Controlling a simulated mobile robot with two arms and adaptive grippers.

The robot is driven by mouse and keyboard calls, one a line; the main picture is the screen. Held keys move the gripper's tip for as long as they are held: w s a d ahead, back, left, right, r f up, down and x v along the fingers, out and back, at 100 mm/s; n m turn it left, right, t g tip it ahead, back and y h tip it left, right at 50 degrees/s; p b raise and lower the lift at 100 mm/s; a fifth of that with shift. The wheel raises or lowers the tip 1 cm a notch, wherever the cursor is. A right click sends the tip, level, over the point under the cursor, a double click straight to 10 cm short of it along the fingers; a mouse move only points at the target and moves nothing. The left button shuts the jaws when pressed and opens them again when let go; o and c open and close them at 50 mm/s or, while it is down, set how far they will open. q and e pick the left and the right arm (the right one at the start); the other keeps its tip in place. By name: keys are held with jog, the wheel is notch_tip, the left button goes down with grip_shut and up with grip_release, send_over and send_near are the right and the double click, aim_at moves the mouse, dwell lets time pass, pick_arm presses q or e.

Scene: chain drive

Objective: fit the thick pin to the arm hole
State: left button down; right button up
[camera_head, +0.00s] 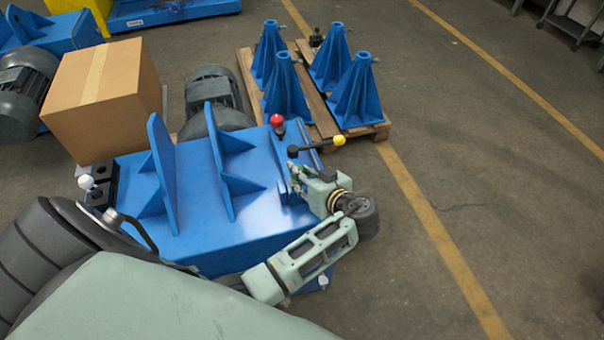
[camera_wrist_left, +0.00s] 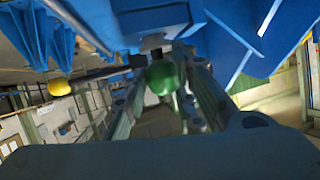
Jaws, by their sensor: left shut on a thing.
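My left gripper (camera_head: 298,180) is at the right end of the blue welded frame (camera_head: 205,235), close to its side. In the left wrist view its fingers close around a green round-headed piece (camera_wrist_left: 166,78), close under blue metal. I cannot tell whether this piece is the thick pin, nor whether its tip is in a hole. A dark lever arm (camera_head: 312,148) with a yellow ball (camera_head: 340,140) lies just beyond the gripper; the ball also shows in the left wrist view (camera_wrist_left: 61,88). The arm hole cannot be made out. My right gripper is not in view.
A red-knobbed piece (camera_head: 277,120) stands on the frame's far edge. Upright blue plates (camera_head: 165,158) rise from the frame. A white-knobbed piece (camera_head: 86,182) is at its left. Behind are a cardboard box (camera_head: 105,95) and a pallet (camera_head: 375,131) of blue stands. The floor at right is clear.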

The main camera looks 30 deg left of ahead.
pick_arm(q)
jog(key=shift+f+b, duration=0.3)
jog(key=shift+f, duration=0.05)
jog(key=c, duration=1.4)
grip_release()
jog(key=shift+o, duration=0.2)
jog(key=v, duration=0.7)
jog(key=shift+s+d, duration=0.15)
jog(key=shift+d, duration=0.05)
